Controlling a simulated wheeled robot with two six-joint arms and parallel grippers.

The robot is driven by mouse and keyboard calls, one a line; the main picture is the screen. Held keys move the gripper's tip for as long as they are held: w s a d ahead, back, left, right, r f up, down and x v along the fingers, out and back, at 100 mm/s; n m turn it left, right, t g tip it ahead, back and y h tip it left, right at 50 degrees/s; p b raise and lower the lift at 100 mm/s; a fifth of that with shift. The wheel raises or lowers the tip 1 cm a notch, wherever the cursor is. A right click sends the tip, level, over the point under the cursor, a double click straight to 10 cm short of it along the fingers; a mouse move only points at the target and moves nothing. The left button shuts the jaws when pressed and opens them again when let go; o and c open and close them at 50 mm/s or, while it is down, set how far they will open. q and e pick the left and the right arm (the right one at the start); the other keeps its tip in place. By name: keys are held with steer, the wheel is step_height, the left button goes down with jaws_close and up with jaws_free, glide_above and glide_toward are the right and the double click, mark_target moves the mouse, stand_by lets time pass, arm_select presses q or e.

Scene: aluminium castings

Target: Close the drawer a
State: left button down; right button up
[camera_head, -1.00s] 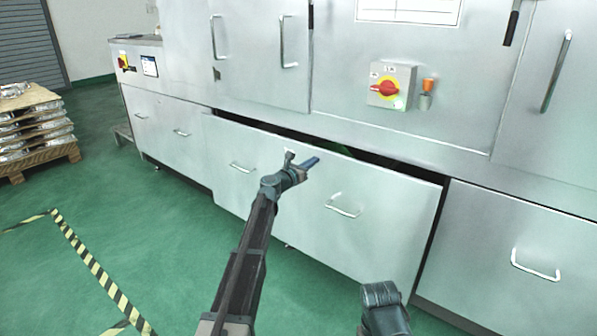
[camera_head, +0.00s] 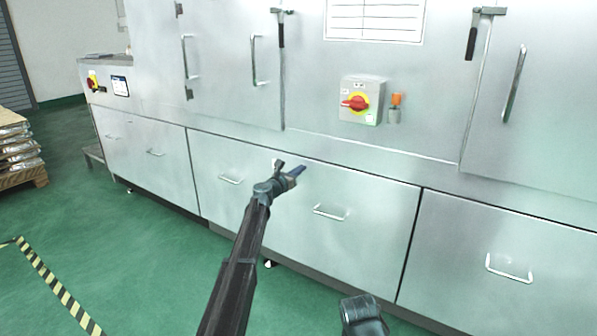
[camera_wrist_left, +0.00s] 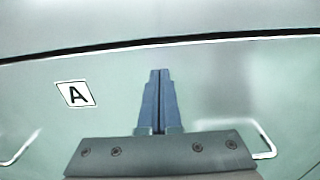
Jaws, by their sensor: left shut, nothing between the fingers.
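The drawer a (camera_head: 290,222) is the wide grey front panel with two handles in the middle of the head view. It sits flush with the cabinet, with only a thin dark seam along its top. In the left wrist view its front (camera_wrist_left: 110,125) carries a label "A" (camera_wrist_left: 76,94), with a handle partly visible on each side. My left gripper (camera_head: 298,171) is at the upper middle of the drawer front; its blue fingers (camera_wrist_left: 159,98) are together and empty. Whether the tips touch the panel is unclear. My right arm shows at the bottom, its fingers not visible.
A closed drawer (camera_head: 510,255) with a handle is at the right, and another panel (camera_head: 150,160) at the left. Green floor (camera_head: 130,265) is open at the lower left. A pallet stack (camera_head: 18,150) stands far left.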

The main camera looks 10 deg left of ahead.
arm_select(q)
steer(key=shift+w+r, duration=0.1)
steer(key=shift+w, duration=0.3)
